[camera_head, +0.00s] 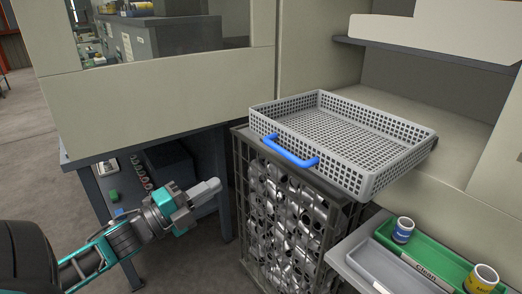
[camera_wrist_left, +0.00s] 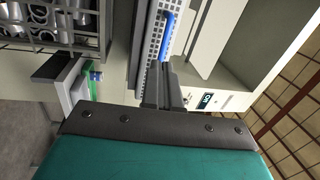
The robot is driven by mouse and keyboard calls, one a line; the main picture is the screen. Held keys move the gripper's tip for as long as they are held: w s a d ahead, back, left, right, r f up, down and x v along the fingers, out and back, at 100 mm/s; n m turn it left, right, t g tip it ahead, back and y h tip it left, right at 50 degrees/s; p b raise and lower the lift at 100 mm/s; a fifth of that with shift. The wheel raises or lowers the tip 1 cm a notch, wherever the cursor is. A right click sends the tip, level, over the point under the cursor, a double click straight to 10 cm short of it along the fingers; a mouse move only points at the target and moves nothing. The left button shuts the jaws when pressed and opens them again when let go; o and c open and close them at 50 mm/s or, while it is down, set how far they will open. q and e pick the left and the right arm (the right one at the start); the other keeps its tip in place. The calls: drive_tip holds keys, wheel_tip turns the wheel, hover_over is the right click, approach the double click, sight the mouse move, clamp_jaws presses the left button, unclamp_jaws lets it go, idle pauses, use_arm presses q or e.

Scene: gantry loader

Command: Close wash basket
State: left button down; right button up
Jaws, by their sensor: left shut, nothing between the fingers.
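The wash basket (camera_head: 355,122) is a grey perforated tray with a blue handle (camera_head: 291,151) on its front side. It sits extended out of the machine opening, above a wire crate of metal parts, and looks empty. My left gripper (camera_head: 216,185) is to the left of the basket and lower than the handle, apart from it. Its fingers are shut and empty. In the left wrist view the shut fingers (camera_wrist_left: 162,104) show in front of the basket (camera_wrist_left: 150,55) and its blue handle (camera_wrist_left: 168,32). My right gripper is in neither view.
The wire crate (camera_head: 286,205) full of metal parts stands under the basket. A side shelf at the lower right has a green tray (camera_head: 428,262) and a grey tray (camera_head: 376,266), with a blue can (camera_head: 403,230) and a yellow can (camera_head: 482,279). A dark bench frame (camera_head: 84,180) stands behind my left arm.

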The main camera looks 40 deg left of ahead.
use_arm(q)
drive_tip(key=w+d+r, duration=0.1)
drive_tip(key=w+r, duration=0.1)
drive_tip(key=w, duration=0.4)
drive_tip(key=w+d+r+m, duration=0.1)
drive_tip(key=w+d, duration=0.1)
drive_tip(key=w, duration=0.5)
drive_tip(key=shift+w+d+r+h, duration=0.15)
drive_tip(key=shift+d+r+h, duration=0.1)
drive_tip(key=shift+r+h, duration=0.15)
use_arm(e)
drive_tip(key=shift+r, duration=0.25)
